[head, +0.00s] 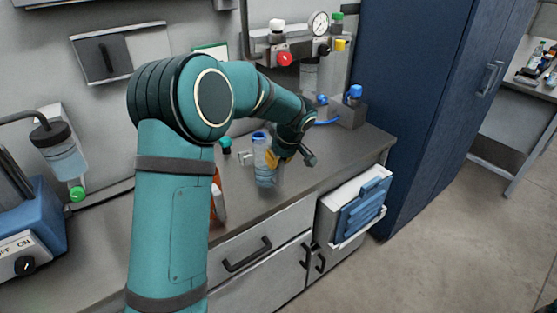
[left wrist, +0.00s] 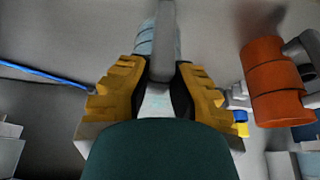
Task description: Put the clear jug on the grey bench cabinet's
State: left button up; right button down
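The clear jug (head: 265,172) has a blue top and stands upright, or nearly so, at the front part of the grey bench cabinet's top (head: 310,178). My left gripper (head: 280,157), with yellow fingers, is at the jug's right side in the head view. In the left wrist view its fingers (left wrist: 160,75) lie on both sides of a grey upright bar, with the pale blue jug (left wrist: 144,38) behind it. Whether the fingers press on the jug is unclear. My right gripper is not in view.
A grey block with blue-capped fittings (head: 349,108) stands at the bench's back right. An orange-and-white bottle (head: 217,200) is partly behind my arm. A holder with blue contents (head: 362,208) hangs at the cabinet's right end. A tall blue cabinet (head: 425,110) stands right. The bench's front right top is clear.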

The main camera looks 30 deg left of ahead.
pick_arm(q)
jog(key=shift+o, duration=1.2)
jog(key=shift+r, duration=0.1)
jog(key=shift+d+r+p, duration=0.1)
jog(key=shift+r+p, duration=0.2)
jog(key=shift+r, duration=0.1)
jog(key=p+v, duration=0.2)
jog(key=v, duration=0.9)
jog(key=s+d+f+m+h, duration=0.35)
jog(key=d+f, duration=0.35)
jog(key=f, duration=0.5)
jog(key=s+d+f+m+h, duration=0.35)
jog(key=d+f, duration=0.35)
jog(key=f, duration=0.6)
jog(key=s+d+f+m, duration=0.2)
jog(key=s+f, duration=0.3)
jog(key=s, duration=0.3)
jog(key=s+d+f+m+h, duration=0.1)
jog(key=s+d+f+m, duration=0.1)
jog(key=s+d+f, duration=0.3)
jog(key=s, duration=0.3)
jog(key=shift+m, duration=0.4)
